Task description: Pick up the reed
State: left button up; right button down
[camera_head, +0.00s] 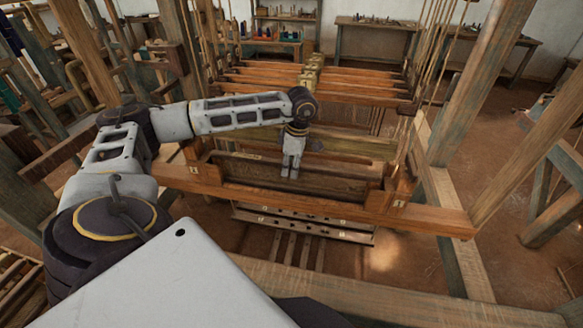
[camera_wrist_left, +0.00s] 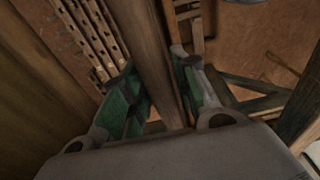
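The reed (camera_head: 334,184) looks like a long, dark brown wooden panel set crosswise in the loom's front frame. My left gripper (camera_head: 290,172) reaches down over its middle from above. In the left wrist view, my left gripper (camera_wrist_left: 155,70) has its green-padded fingers on either side of a long wooden bar (camera_wrist_left: 150,45), which seems to be the reed's top edge. The fingers stand apart, with a narrow gap showing on the left side of the bar. Whether the right finger touches the bar is unclear. My right gripper is not in view.
A wooden beam (camera_head: 430,218) crosses in front of the reed. Several heddle bars (camera_head: 320,80) and hanging cords are behind it. Thick posts (camera_head: 465,90) stand to the right. A slatted rack with holes (camera_wrist_left: 97,40) lies below. Benches with small items line the back wall.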

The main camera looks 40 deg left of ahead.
pick_arm(q)
grip_shut()
jog(key=shift+r, duration=0.15)
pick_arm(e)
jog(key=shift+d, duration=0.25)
